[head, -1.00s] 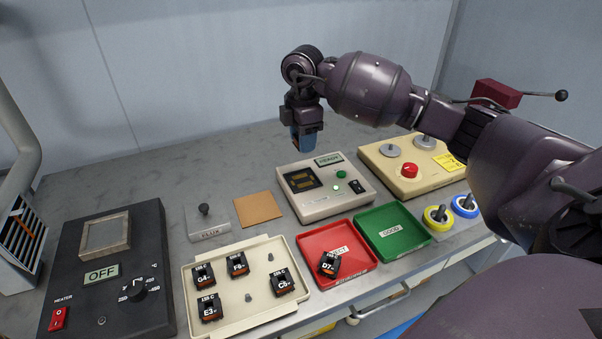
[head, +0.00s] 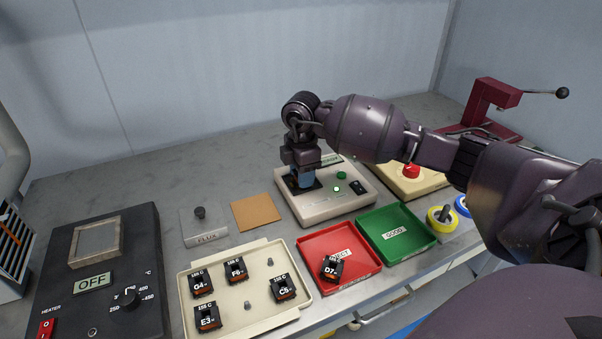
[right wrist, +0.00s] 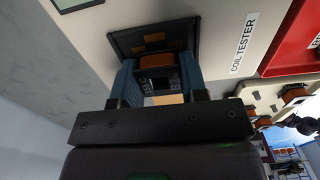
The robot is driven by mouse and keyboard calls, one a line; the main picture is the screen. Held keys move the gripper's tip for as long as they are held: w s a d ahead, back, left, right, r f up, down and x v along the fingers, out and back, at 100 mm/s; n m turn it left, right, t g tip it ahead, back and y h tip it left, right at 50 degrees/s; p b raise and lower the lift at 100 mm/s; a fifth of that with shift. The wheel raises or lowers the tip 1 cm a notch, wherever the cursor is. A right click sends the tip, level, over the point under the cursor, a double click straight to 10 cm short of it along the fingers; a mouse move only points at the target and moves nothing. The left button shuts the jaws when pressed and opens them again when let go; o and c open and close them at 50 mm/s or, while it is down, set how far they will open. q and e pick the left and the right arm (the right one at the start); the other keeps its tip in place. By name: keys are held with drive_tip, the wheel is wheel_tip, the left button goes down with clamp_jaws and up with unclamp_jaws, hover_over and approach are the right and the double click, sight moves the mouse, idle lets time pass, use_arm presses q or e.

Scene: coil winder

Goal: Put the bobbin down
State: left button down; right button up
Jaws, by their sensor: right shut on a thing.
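My right gripper (head: 302,182) is at the left part of the cream coil tester (head: 335,208), over its dark recessed panel. In the right wrist view its blue fingers are shut on a black bobbin (right wrist: 158,82) with an orange-brown winding and white lettering. The bobbin is at the tester's dark panel (right wrist: 122,42); I cannot tell whether it touches the contacts. In the head view the fingers hide the bobbin. A green light is lit on the tester. My left gripper is not in view.
In front are a red REJECT tray (head: 312,250) holding a bobbin, an empty green GOOD tray (head: 375,222), and a cream tray (head: 270,312) with several bobbins. An orange-brown pad (head: 256,212) and the flux pot (head: 200,228) lie left of the tester.

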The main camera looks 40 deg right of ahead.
drive_tip(key=shift+f, duration=0.1)
drive_tip(key=o, duration=0.9)
drive_tip(key=shift+r+p, duration=1.15)
drive_tip(key=shift+r, duration=5.05)
